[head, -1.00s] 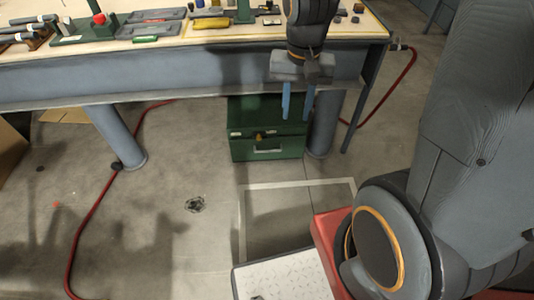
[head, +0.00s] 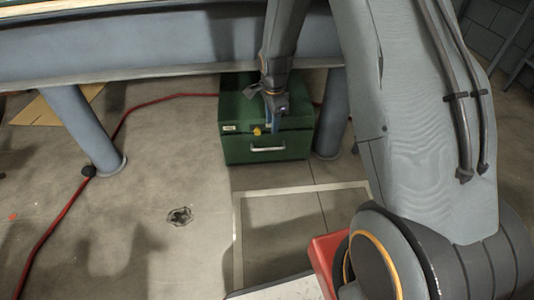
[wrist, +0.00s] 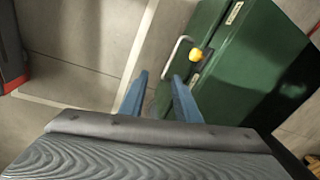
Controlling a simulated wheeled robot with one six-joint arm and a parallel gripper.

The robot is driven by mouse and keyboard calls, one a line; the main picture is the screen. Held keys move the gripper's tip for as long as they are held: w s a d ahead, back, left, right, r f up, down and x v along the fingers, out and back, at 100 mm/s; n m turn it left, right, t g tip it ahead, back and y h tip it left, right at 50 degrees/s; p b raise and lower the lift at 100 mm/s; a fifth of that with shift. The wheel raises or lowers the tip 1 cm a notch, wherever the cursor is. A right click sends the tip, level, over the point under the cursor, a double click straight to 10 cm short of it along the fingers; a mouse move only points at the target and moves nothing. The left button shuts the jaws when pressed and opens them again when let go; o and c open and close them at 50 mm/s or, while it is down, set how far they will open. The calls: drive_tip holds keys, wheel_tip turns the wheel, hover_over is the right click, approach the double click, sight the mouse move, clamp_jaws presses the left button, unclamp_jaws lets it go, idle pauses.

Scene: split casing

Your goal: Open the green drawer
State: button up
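The green cabinet (head: 240,97) stands on the floor under the workbench. Its drawer front (head: 236,153) carries a pale bar handle (head: 268,149) and looks flush with the cabinet. A yellow knob-like piece (head: 257,132) sits above the handle, near a small white label. In the wrist view the handle (wrist: 176,50) and yellow piece (wrist: 195,55) lie beyond my fingertips. My gripper (head: 272,122) is over the cabinet's upper front in the head view. In the wrist view its two blue fingers (wrist: 158,88) are apart with nothing between them. Contact with the cabinet cannot be told.
The workbench edge (head: 150,50) runs above the cabinet. Bench legs stand left (head: 85,130) and right (head: 331,115) of it, the right one close by. A red cable (head: 60,215) lies on the floor. The floor before the drawer is clear.

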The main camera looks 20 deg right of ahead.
sight(268, 149)
drive_tip(key=w+f+m+b, duration=0.1)
drive_tip(key=w+f+b, duration=0.1)
drive_tip(key=f, duration=0.4)
drive_tip(key=w+f+m+b, duration=0.1)
drive_tip(key=w+f+b, duration=0.1)
drive_tip(key=f, duration=0.4)
drive_tip(key=w+f+m+b, duration=0.1)
drive_tip(key=w+f+b, duration=0.1)
drive_tip(key=f, duration=0.4)
drive_tip(key=shift+w+d+f+b, duration=0.15)
drive_tip(key=shift+w+d+b, duration=0.15)
drive_tip(key=shift+b, duration=0.5)
clamp_jaws()
